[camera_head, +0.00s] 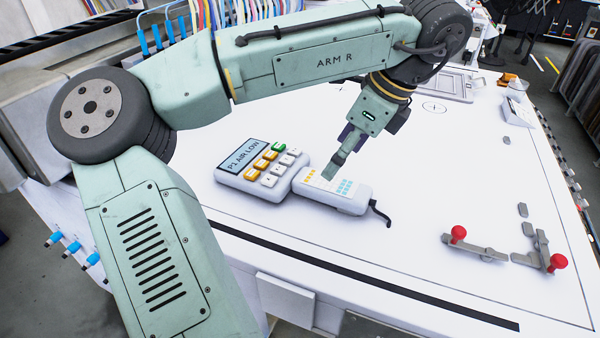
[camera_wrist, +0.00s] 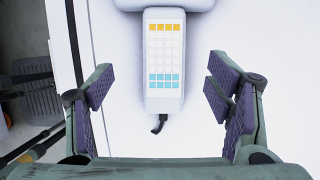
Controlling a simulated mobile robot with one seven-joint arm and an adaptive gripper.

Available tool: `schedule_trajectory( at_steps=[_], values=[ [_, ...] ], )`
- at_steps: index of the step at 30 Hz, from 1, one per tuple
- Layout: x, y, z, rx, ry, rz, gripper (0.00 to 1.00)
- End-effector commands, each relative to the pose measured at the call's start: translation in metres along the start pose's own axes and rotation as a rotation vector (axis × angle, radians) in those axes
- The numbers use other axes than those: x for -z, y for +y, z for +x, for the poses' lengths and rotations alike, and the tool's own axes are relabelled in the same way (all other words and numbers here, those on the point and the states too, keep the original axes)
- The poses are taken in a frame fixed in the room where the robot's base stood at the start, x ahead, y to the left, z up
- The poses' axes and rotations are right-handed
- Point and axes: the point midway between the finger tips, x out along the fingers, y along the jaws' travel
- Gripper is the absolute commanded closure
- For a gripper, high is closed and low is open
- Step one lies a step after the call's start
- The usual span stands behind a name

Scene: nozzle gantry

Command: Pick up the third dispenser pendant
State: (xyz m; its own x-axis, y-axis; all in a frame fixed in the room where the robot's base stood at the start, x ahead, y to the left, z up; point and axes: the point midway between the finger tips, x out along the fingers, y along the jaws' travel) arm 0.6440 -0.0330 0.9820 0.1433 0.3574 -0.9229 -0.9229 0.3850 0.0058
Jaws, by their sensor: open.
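A slim white pendant (camera_head: 345,197) with yellow, white and cyan keys and a short dark cable lies on the white table. It also shows in the wrist view (camera_wrist: 164,98), keys up, cable end toward me. A larger white unit (camera_head: 228,181) with a "P1 AIR LOW" screen and coloured keys sits against its left end. Only a pale edge of that unit (camera_wrist: 165,4) shows at the top of the wrist view. My gripper (camera_wrist: 160,76) is open, with one finger on each side of the slim pendant and clear gaps. In the head view my gripper (camera_head: 335,165) covers part of it.
Two red-knobbed grey clamps (camera_head: 478,247) are at the table's right front. A grey tray (camera_head: 443,84) lies at the back, and a small white box (camera_head: 517,110) stands at the right edge. The white table (camera_head: 420,160) is clear around the pendant's right side.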

Motion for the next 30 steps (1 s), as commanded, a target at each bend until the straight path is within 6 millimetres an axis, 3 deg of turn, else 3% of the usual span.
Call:
schedule_trajectory(
  at_steps=[3,18,27,30],
  values=[
    [-0.001,0.0,0.021,-0.002,0.0,-0.002,0.27],
    [0.002,-0.005,0.084,0.004,0.001,-0.002,0.27],
    [0.003,-0.006,0.091,0.007,0.002,-0.002,0.27],
    [0.003,-0.006,0.09,0.007,0.002,-0.002,0.33]
  ],
)
